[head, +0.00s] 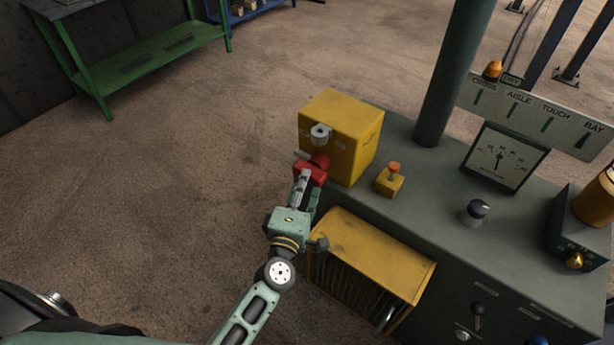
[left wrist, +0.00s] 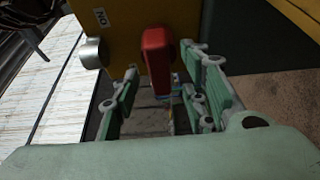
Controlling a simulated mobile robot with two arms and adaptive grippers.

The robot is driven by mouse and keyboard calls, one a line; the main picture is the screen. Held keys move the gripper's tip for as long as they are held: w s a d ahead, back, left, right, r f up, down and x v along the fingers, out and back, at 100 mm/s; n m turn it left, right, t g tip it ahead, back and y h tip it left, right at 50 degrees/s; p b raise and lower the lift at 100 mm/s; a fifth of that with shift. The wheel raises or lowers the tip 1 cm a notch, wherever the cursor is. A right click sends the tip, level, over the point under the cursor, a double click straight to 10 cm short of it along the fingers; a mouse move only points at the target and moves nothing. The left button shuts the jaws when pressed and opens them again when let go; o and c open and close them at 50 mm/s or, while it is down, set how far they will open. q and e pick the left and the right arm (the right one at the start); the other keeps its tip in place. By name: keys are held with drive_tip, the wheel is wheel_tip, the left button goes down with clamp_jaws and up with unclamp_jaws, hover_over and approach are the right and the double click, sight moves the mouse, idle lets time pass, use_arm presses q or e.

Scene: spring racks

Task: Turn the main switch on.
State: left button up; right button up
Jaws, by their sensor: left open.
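The main switch is a yellow box (head: 340,130) on the left end of the grey console, with a red handle (head: 310,172) on its side. My left gripper (head: 306,183) is at the handle, its arm reaching up from the bottom. In the left wrist view the red handle (left wrist: 157,62) stands between the two spread fingers, with a visible gap on the right side. The yellow box face (left wrist: 120,55) behind it carries a small lettered label (left wrist: 101,18) and a round metal part (left wrist: 91,54). The right gripper is not in view.
A small yellow box with an orange button (head: 389,180) stands right of the switch box. A yellow slatted unit (head: 372,262) juts from the console front below. A dial (head: 500,158), a knob (head: 475,211) and a green post (head: 450,85) stand farther right.

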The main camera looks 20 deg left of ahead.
sight(309, 165)
use_arm(q)
drive_tip(key=shift+w, duration=1.4)
drive_tip(key=shift+c, duration=0.3)
clamp_jaws()
